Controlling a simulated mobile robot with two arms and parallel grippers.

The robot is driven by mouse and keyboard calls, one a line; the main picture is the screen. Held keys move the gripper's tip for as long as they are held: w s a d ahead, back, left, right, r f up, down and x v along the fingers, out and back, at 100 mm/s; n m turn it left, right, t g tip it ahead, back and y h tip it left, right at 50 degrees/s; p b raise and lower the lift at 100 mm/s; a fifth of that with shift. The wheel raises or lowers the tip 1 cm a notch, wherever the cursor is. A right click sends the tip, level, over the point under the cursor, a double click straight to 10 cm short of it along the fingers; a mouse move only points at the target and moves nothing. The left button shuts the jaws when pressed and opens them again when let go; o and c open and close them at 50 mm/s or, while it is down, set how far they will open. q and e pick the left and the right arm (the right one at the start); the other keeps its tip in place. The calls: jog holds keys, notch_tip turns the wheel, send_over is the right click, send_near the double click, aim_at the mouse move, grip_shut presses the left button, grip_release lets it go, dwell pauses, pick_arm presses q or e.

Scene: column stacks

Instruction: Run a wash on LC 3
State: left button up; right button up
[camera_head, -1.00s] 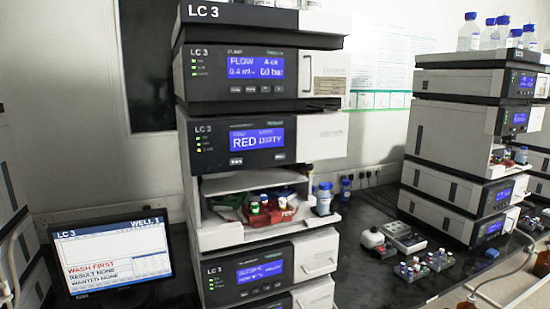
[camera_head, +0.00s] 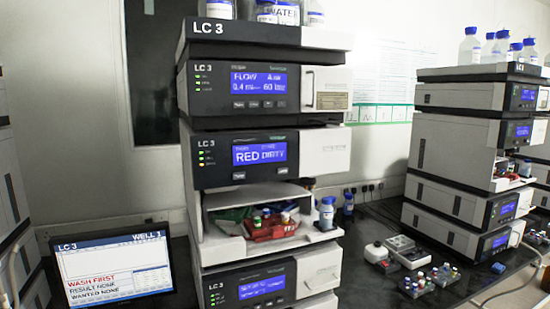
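The LC 3 stack stands in the centre of the head view. Its pump module (camera_head: 328,88) shows FLOW 0.4 and what looks like 60 bar on a blue screen. The module below it (camera_head: 322,152) reads RED DIRTY. An open sampler bay (camera_head: 215,249) holds a red rack (camera_head: 268,230) with several capped vials. A blue-capped bottle (camera_head: 327,213) stands at the bay's right edge. The lowest module in view (camera_head: 318,270) has a blurred screen. The LC 3 monitor (camera_head: 112,268) at the left reads WELL 1, WASH FIRST, RESULT NONE, WANTED NONE. Neither gripper is in view.
Bottles, one labelled WATER (camera_head: 288,12), stand on top of LC 3. A second stack (camera_head: 455,140) stands at the right with bottles on top. Vial racks (camera_head: 430,280) and small devices (camera_head: 405,250) sit on the dark bench (camera_head: 365,285) between them.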

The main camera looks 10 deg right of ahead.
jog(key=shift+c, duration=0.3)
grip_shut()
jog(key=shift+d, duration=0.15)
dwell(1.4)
